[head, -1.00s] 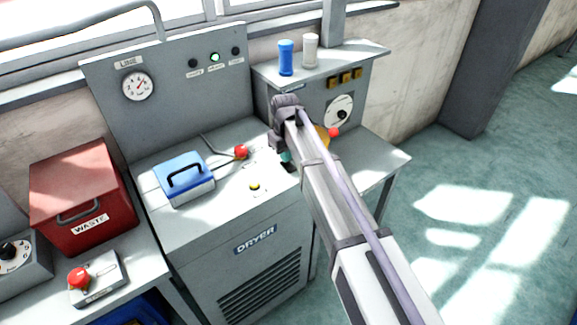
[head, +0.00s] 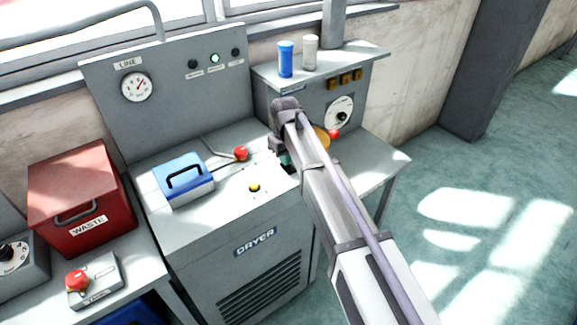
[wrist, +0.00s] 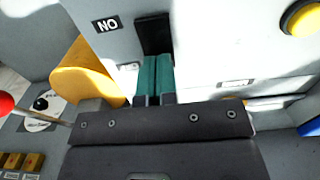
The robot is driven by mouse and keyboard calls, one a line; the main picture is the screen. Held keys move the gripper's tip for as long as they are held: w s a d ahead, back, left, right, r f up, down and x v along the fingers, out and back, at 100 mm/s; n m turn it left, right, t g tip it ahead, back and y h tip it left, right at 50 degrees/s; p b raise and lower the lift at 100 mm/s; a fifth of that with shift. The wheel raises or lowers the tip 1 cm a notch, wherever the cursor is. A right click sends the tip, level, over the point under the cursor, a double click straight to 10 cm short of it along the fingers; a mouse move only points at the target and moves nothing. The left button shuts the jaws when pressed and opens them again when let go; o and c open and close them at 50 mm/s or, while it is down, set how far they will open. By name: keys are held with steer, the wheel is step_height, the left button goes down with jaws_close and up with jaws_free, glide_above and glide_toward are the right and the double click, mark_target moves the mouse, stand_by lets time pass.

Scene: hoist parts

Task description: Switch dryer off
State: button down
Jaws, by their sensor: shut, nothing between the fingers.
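The dryer (head: 256,243) is a grey cabinet with a DRYER label on its front and a sloped top. My gripper (head: 286,161) is at the right end of that top, pointing down. In the wrist view my gripper (wrist: 153,78) shows two teal fingers together, shut and empty. The fingertips are at the near edge of a dark rectangular part (wrist: 154,33), probably a switch, on the pale top. Contact cannot be told. An upside-down label beside it (wrist: 107,24) appears to read ON. A green lamp (head: 215,58) is lit on the back panel.
A yellow button (head: 254,188), a red-knobbed lever (head: 240,153) and a blue box (head: 184,180) are on the dryer top. A red waste bin (head: 82,190) stands left. An orange-yellow part (wrist: 85,72) is close beside my fingers. The floor at right is clear.

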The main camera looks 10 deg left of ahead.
step_height(320, 180, up, 7)
steer(key=p, duration=0.6)
steer(key=shift+f, duration=0.2)
steer(key=s+d+m, duration=0.4)
steer(key=s+d, duration=0.7)
steer(key=d, duration=0.3)
steer(key=s+d+m, duration=0.4)
steer(key=s+d, duration=0.8)
steer(key=d, duration=0.2)
steer(key=shift+s+d+m, duration=0.3)
steer(key=shift+d+m, duration=0.05)
steer(key=shift+m, duration=0.05)
